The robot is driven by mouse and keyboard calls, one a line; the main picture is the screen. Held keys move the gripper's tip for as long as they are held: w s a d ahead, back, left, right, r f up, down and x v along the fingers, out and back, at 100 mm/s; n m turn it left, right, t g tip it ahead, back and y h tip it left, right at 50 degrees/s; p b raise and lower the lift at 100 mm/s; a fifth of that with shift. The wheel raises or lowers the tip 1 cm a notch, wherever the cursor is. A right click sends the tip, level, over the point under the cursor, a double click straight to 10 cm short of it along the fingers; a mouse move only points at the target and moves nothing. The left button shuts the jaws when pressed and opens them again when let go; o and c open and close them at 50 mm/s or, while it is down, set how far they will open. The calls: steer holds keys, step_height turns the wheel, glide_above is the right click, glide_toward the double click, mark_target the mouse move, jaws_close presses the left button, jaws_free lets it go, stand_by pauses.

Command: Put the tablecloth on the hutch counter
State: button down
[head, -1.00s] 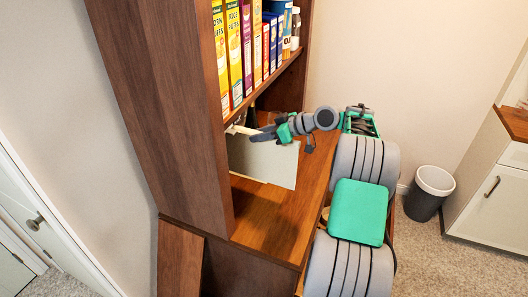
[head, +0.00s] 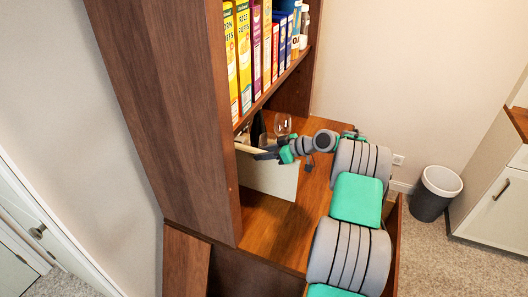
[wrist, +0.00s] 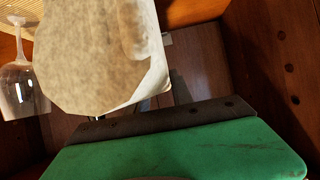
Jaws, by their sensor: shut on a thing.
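The tablecloth (head: 268,179) is a pale cream, flat piece that hangs inside the hutch, above or against the wooden hutch counter (head: 265,221). I cannot tell whether its lower edge touches the counter. My gripper (head: 264,154) is shut on its upper part, under the cereal shelf. In the wrist view the tablecloth (wrist: 85,60) fills the upper left, with a bent, creased right part. The fingertips are mostly hidden there by the green and dark gripper body.
A wine glass (head: 282,125) and a dark bottle (head: 258,128) stand on the counter behind my gripper; the glass (wrist: 20,85) also shows in the wrist view. Cereal boxes (head: 244,60) line the shelf above. The hutch side panel (head: 170,100) bounds the left. Front counter is clear.

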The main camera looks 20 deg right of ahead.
steer(key=shift+f+b, duration=0.15)
steer(key=shift+b, duration=0.15)
steer(key=c, duration=1.1)
jaws_free()
steer(key=shift+r+p, duration=0.3)
steer(key=shift+p, duration=0.05)
steer(key=b+v, duration=0.2)
steer(key=v, duration=1)
steer(key=shift+s+f, duration=0.1)
